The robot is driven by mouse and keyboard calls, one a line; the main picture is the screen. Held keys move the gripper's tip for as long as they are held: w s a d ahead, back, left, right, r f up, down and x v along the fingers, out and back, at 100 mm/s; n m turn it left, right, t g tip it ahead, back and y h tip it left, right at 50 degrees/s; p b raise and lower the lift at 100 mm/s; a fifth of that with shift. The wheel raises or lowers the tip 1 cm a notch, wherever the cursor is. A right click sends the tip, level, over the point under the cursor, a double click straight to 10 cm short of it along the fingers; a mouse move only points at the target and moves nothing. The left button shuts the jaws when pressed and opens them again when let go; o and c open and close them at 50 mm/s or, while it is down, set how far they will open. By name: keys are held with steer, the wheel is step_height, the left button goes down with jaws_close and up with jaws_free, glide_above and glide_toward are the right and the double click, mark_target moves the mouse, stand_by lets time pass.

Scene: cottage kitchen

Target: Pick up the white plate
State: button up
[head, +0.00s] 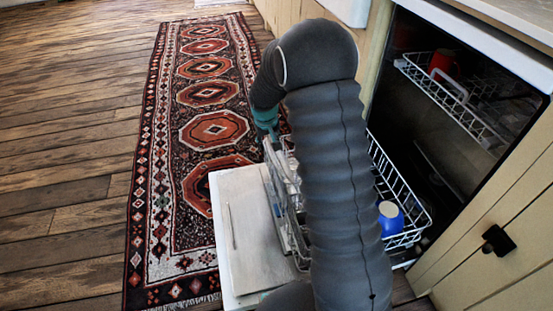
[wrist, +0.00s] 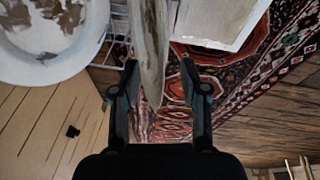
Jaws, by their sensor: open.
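My gripper (wrist: 160,72) is open, its two fingers apart. A thin pale, stained piece (wrist: 151,45), which looks like a plate seen edge-on, stands between the fingers and reaches down past their tips. No finger visibly touches it. A round white plate (wrist: 82,62) with brown marks on its face shows at the upper left of the wrist view, left of my gripper. I cannot tell which of the two is the task's plate. In the head view my gripper (head: 268,138) is low over the left side of the dishwasher rack, partly hidden by my arm.
The open dishwasher door (head: 250,225) lies beside the pulled-out lower rack (head: 410,190). A blue cup (head: 390,218) sits in that rack. A red cup (head: 443,63) is in the upper rack. A patterned rug (head: 207,93) and open wooden floor lie to the left.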

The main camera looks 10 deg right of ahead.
mark_target(268, 145)
steer(key=x, duration=0.4)
steer(key=shift+w+a, duration=0.2)
steer(key=shift+w, duration=0.15)
steer(key=shift+w+d+f, duration=0.1)
steer(key=shift+w+f, duration=0.1)
steer(key=shift+f, duration=0.4)
steer(key=shift+c, duration=0.2)
steer(key=shift+r, duration=0.1)
jaws_close()
